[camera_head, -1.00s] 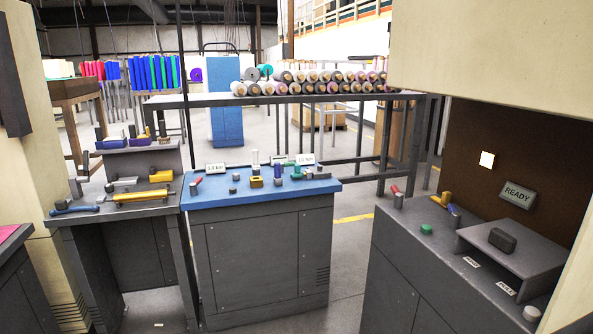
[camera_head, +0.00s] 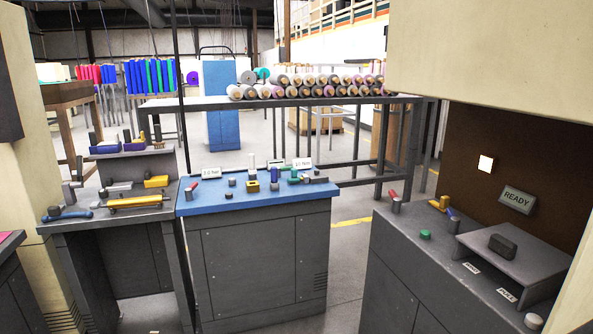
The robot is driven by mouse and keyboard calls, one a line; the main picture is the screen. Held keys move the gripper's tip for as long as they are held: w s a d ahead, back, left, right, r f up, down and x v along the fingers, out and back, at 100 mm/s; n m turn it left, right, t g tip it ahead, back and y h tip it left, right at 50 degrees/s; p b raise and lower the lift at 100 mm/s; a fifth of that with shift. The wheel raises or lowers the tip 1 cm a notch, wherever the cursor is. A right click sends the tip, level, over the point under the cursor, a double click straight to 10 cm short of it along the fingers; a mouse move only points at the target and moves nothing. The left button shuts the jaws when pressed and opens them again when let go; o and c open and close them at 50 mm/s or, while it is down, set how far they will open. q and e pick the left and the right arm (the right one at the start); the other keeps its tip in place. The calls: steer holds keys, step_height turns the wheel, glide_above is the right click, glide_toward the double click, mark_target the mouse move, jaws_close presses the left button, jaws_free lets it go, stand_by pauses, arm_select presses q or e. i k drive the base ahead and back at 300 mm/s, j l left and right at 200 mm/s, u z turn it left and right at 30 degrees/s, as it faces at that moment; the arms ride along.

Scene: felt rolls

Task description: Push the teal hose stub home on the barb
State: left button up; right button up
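Neither of my grippers is in view. On the blue-topped bench (camera_head: 215,207) in the middle stand several small parts, among them a small green or teal piece (camera_head: 294,180) near the right end. It is too small for me to tell whether it is the teal hose stub, and I cannot make out the barb. A green round cap (camera_head: 425,234) sits on the right-hand dark bench.
A grey bench (camera_head: 105,216) with tools and bins stands left. The dark bench (camera_head: 450,268) at right carries a raised shelf (camera_head: 530,262) below a READY sign (camera_head: 517,200). A rack of felt rolls (camera_head: 310,92) is behind. Open floor (camera_head: 350,260) shows between the middle and right benches.

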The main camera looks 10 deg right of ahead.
mark_target(295, 179)
steer(key=i+z, duration=0.2)
steer(key=i, duration=0.55)
steer(key=i+j+z, duration=0.2)
steer(key=i, duration=0.5)
